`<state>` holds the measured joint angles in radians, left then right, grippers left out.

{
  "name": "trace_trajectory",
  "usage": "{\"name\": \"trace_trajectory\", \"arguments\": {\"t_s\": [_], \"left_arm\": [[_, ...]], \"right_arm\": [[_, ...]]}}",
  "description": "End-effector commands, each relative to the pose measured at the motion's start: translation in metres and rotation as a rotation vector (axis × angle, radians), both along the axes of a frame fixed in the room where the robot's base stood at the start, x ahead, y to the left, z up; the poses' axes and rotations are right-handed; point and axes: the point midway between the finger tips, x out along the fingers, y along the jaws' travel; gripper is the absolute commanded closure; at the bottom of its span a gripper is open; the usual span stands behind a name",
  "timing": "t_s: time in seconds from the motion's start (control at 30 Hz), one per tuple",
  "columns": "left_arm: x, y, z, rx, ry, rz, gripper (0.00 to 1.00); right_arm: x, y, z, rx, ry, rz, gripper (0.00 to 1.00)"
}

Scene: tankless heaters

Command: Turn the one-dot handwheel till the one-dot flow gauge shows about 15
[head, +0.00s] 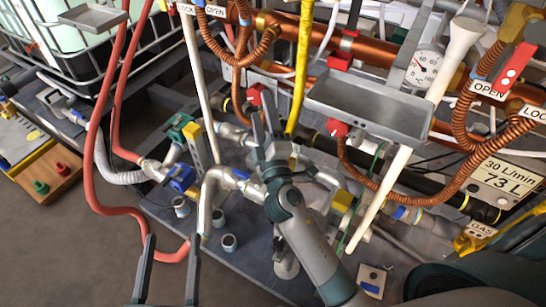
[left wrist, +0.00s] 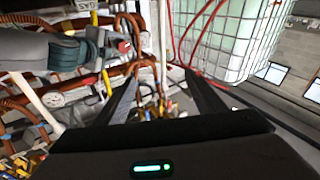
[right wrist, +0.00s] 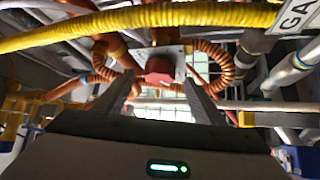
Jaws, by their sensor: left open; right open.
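A red knob-like part (right wrist: 160,70) on a pale plate shows ahead, between the fingers of my right gripper (right wrist: 160,92). In the head view, my right gripper (head: 263,115) is open among the pipes, with its tips just below a small red part (head: 256,93). I cannot tell whether they touch. My left gripper (head: 172,238) is open and empty over the floor panel at the lower left. It also shows open in the left wrist view (left wrist: 160,75).
A round °C gauge (head: 424,68) sits beside a grey tray (head: 370,103). A yellow hose (head: 302,65), red hoses (head: 90,160) and coiled copper pipes crowd the area. A caged tank (head: 60,30) stands at the upper left.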

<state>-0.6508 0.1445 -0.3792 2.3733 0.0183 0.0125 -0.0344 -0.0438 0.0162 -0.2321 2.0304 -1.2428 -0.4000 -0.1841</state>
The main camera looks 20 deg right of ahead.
Motion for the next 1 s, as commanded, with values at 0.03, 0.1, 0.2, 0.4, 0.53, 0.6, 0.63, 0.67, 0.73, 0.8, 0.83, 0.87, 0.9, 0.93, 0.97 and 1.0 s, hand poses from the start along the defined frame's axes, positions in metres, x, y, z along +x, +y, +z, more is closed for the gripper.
{"name": "trace_trajectory", "arguments": {"t_s": [0.03, 0.1, 0.2, 0.4, 0.53, 0.6, 0.63, 0.67, 0.73, 0.8, 0.83, 0.87, 0.9, 0.93, 0.97, 1.0], "left_arm": [[-0.002, -0.001, 0.002, -0.007, -0.022, -0.001, 0.37], [-0.004, -0.002, 0.009, -0.02, -0.058, 0.0, 0.37], [-0.01, -0.003, 0.021, -0.046, -0.129, 0.001, 0.37], [-0.024, -0.003, 0.047, -0.101, -0.271, 0.004, 0.37], [-0.03, 0.002, 0.064, -0.135, -0.377, 0.014, 0.37], [-0.031, 0.006, 0.074, -0.15, -0.433, 0.021, 0.37], [-0.032, 0.008, 0.077, -0.156, -0.454, 0.024, 0.37], [-0.032, 0.009, 0.081, -0.161, -0.476, 0.027, 0.37], [-0.03, 0.014, 0.089, -0.172, -0.524, 0.035, 0.37], [-0.029, 0.018, 0.095, -0.178, -0.559, 0.042, 0.37], [-0.029, 0.019, 0.098, -0.181, -0.571, 0.043, 0.37], [-0.029, 0.02, 0.1, -0.184, -0.582, 0.045, 0.37], [-0.029, 0.021, 0.102, -0.186, -0.592, 0.046, 0.37], [-0.029, 0.022, 0.103, -0.187, -0.599, 0.047, 0.37], [-0.029, 0.022, 0.104, -0.188, -0.604, 0.049, 0.37], [-0.029, 0.023, 0.105, -0.19, -0.608, 0.049, 0.37]], "right_arm": [[-0.009, 0.002, -0.005, 0.002, 0.002, 0.0, 0.37], [-0.021, 0.003, -0.008, 0.002, 0.002, -0.001, 0.37], [-0.039, 0.006, -0.014, 0.002, 0.002, -0.001, 0.37], [-0.068, 0.011, -0.021, 0.001, 0.002, 0.0, 0.37], [-0.089, 0.014, -0.028, 0.002, 0.003, 0.0, 0.37], [-0.099, 0.016, -0.03, 0.002, 0.002, 0.0, 0.37], [-0.103, 0.017, -0.031, 0.002, 0.002, 0.0, 0.37], [-0.107, 0.017, -0.032, 0.002, 0.002, 0.0, 0.37], [-0.115, 0.019, -0.034, 0.001, 0.001, 0.001, 0.37], [-0.121, 0.02, -0.035, 0.001, 0.001, 0.001, 0.37], [-0.123, 0.02, -0.036, 0.001, 0.002, 0.001, 0.37], [-0.125, 0.02, -0.036, 0.001, 0.001, 0.001, 0.37], [-0.127, 0.021, -0.035, 0.0, 0.0, 0.001, 0.37], [-0.128, 0.021, -0.035, 0.0, 0.0, 0.001, 0.37], [-0.129, 0.021, -0.035, 0.0, -0.001, 0.001, 0.37], [-0.129, 0.021, -0.035, 0.0, -0.001, 0.001, 0.37]]}}
